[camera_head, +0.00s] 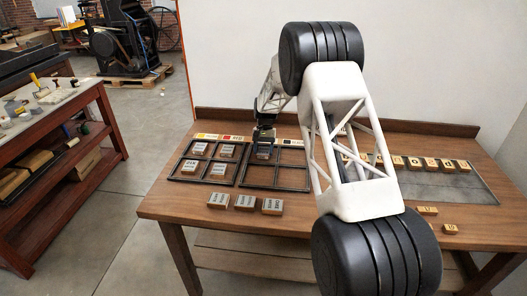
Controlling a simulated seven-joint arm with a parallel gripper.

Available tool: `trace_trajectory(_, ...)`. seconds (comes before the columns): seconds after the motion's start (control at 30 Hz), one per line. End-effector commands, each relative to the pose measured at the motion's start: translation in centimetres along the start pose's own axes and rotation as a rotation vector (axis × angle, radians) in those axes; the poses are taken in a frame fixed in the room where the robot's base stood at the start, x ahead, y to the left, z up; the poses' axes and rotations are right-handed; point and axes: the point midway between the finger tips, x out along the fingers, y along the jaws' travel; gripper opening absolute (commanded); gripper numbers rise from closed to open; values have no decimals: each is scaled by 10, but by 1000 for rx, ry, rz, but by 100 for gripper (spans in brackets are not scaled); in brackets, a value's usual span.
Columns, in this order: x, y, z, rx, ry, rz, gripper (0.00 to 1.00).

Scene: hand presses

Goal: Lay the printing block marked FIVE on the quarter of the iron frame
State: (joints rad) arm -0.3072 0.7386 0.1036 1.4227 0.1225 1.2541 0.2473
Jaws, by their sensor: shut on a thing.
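My gripper (264,134) points down over the back left quarter of the right-hand iron frame (273,188). It is shut on a printing block (264,152), whose mark I cannot read. I cannot tell whether this block touches the table or hangs just above it. The frame's other visible quarters look empty. A second iron frame (204,182) stands to the left, with several blocks in it, one of them at its back right (226,150). Three blocks lie in a row in front of the frames: left (217,200), middle (245,202) and right (272,206). Their marks are too small to read.
Small coloured cards (208,136) lie behind the frames. Letter blocks (429,163) line the back of a grey plate (455,187) at right. Two small blocks (427,210) (451,229) lie near the front right. My arm hides the table's middle. The front left is clear.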

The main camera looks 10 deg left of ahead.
Motion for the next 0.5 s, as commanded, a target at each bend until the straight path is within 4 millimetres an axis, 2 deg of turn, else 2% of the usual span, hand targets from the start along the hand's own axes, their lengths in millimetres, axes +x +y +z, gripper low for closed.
trace_trajectory(0.47, 5, 0, -2, 0, -1, 0, 34)
trace_trajectory(0.5, 6, 0, -2, 0, -1, 0, 61)
